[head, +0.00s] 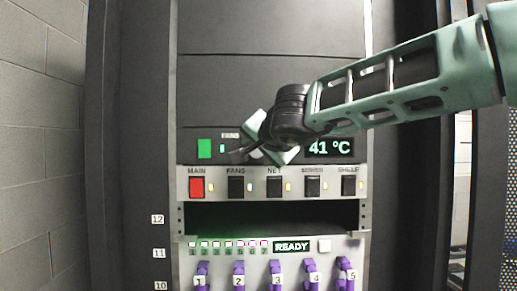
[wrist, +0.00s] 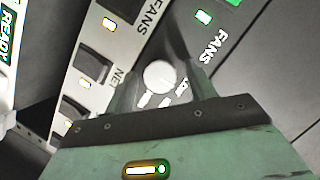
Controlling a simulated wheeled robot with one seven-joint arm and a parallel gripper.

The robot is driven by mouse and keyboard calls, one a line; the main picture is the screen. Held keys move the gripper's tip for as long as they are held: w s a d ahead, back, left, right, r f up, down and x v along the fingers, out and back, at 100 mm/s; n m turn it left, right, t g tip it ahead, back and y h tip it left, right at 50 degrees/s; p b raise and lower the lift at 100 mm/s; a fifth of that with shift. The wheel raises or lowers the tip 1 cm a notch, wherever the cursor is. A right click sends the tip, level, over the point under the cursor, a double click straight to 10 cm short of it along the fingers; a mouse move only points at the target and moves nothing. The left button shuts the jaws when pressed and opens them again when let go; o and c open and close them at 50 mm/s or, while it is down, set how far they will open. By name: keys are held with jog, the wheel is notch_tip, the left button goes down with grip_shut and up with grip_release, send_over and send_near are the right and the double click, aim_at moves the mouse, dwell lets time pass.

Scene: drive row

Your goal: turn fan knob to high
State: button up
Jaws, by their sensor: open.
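The fan knob (wrist: 158,75) is a pale round knob on the dark fan panel, with short white marks beside it. In the wrist view it lies between the two fingers of my open gripper (wrist: 160,88). I cannot tell which mark it points to, or whether a finger touches it. In the head view my gripper (head: 254,146) is in front of the fan panel, beside the green light, and covers most of the knob area. The FANS label shows in the wrist view (wrist: 214,49).
Below the fan panel is a switch row with a red MAIN switch (head: 196,187) and black switches, including FANS (head: 236,187). A display (head: 329,148) reads 41 °C. Lower down are a READY display (head: 291,247) and purple cables (head: 239,275). A block wall stands at left.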

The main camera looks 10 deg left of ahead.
jog(key=c, duration=1)
jog(key=shift+o, duration=0.2)
